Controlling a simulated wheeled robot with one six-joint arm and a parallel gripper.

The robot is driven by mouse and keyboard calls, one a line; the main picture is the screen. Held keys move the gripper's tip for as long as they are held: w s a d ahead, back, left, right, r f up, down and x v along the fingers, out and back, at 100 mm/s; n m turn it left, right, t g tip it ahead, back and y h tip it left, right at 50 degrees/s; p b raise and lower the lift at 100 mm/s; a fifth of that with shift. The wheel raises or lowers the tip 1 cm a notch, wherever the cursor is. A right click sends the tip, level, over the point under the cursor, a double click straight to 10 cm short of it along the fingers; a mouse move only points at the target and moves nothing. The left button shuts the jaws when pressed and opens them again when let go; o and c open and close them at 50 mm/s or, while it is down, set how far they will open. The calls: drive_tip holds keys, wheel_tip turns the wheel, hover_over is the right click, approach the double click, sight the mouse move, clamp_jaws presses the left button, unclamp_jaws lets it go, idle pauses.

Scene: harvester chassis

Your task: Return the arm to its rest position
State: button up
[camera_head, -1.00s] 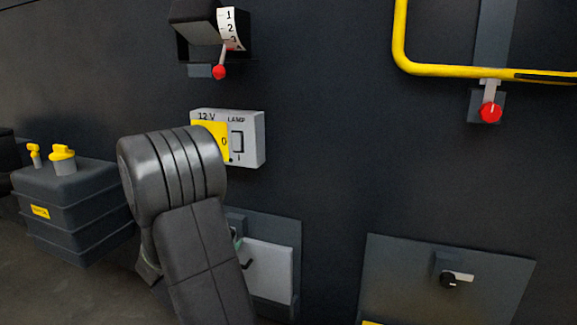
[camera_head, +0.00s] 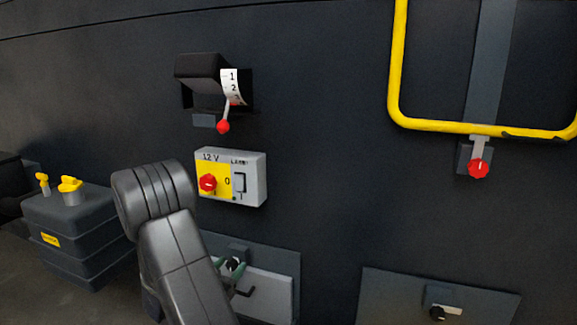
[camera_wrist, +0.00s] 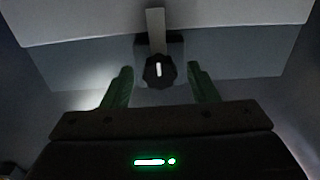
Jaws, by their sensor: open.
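My arm (camera_head: 178,262) reaches down in front of the dark wall at the left-centre of the head view. My gripper (camera_wrist: 160,82) is open, with two green fingers spread apart in the wrist view. A dark round knob (camera_wrist: 158,71) with a pale mark shows between the fingertips, and I cannot tell how far beyond them it is. In the head view the green fingertips show partly beside the arm, near a black knob (camera_head: 233,264) on the lower left panel (camera_head: 284,262). The arm hides much of the gripper. Nothing is held.
Above the arm are a 12 V box (camera_head: 254,180) with a red knob (camera_head: 208,183) and a red-tipped lever (camera_head: 223,126). A yellow rail (camera_head: 394,70), a red knob (camera_head: 479,168) and another panel (camera_head: 390,292) are at right. A dark tank (camera_head: 82,235) stands at left.

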drive_tip(key=n+p, duration=0.4)
drive_tip(key=p, duration=0.1)
drive_tip(key=n+p, duration=0.2)
drive_tip(key=shift+a+r+p, duration=0.1)
drive_tip(key=shift+r+p, duration=0.15)
drive_tip(key=shift+p, duration=0.1)
drive_tip(key=shift+n+p, duration=0.9)
drive_tip(key=shift+p, duration=0.25)
drive_tip(key=shift+f+n+p, duration=0.2)
drive_tip(key=shift+n+p, duration=0.3)
drive_tip(key=shift+f, duration=0.1)
